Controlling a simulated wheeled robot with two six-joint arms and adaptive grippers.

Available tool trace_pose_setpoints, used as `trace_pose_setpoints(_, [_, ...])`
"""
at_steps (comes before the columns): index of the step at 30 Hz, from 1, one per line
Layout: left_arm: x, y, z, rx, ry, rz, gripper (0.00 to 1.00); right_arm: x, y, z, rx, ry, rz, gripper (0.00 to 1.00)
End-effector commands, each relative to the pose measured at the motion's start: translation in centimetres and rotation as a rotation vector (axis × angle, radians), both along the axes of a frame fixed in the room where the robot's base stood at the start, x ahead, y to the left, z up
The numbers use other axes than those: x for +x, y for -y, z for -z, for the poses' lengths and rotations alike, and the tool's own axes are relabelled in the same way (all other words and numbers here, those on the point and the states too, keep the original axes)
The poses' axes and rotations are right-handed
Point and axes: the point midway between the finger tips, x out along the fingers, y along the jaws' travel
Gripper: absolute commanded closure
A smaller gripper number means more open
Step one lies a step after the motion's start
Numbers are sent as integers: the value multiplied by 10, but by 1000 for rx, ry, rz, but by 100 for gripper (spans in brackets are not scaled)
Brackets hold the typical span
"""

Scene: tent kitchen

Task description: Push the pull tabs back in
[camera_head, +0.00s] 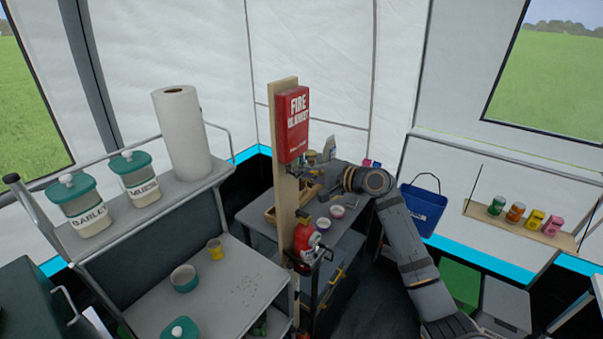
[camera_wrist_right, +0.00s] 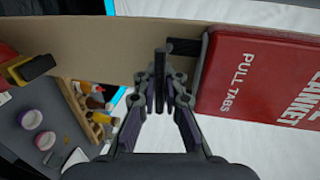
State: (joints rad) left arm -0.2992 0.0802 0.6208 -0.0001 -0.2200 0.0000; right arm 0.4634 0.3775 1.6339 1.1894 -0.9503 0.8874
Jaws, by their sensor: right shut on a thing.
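The red fire blanket box (camera_head: 292,125) hangs on an upright wooden board (camera_head: 285,205). In the right wrist view, the box (camera_wrist_right: 255,80) lies at the right, with "PULL TABS" printed near its lower end. A black pull tab (camera_wrist_right: 184,46) sticks out of that end. In the head view, my right gripper (camera_head: 297,172) is small and dark under the box. My left gripper is not in view.
A red device (camera_head: 306,240) is mounted lower on the same board. A grey shelf unit with jars and a paper towel roll (camera_head: 181,130) stands at the left. Behind the board is a table with bowls (camera_head: 337,211). A blue bin (camera_head: 421,208) hangs at the right.

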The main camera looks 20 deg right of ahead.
Motion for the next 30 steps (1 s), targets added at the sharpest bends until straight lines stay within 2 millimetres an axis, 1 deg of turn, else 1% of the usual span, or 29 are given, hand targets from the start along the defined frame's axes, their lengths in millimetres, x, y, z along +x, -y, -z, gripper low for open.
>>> trace_pose_setpoints(1, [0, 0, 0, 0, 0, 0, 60, 1, 0, -7, 2, 16, 4, 100])
trace_pose_setpoints(2, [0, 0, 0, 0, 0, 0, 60, 1, 0, -7, 2, 16, 4, 100])
trace_pose_setpoints(3, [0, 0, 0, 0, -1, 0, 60, 1, 0, -8, 2, 17, 3, 92])
trace_pose_setpoints(8, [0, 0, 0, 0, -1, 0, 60, 1, 0, -7, 2, 16, 3, 70])
trace_pose_setpoints(17, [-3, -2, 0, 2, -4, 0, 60, 0, 1, -4, 1, 10, 2, 70])
trace_pose_setpoints(20, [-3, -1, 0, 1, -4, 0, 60, -5, 6, -5, -1, 11, 3, 70])
trace_pose_setpoints(30, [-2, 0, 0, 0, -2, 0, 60, -61, 49, -18, -9, 8, 4, 70])
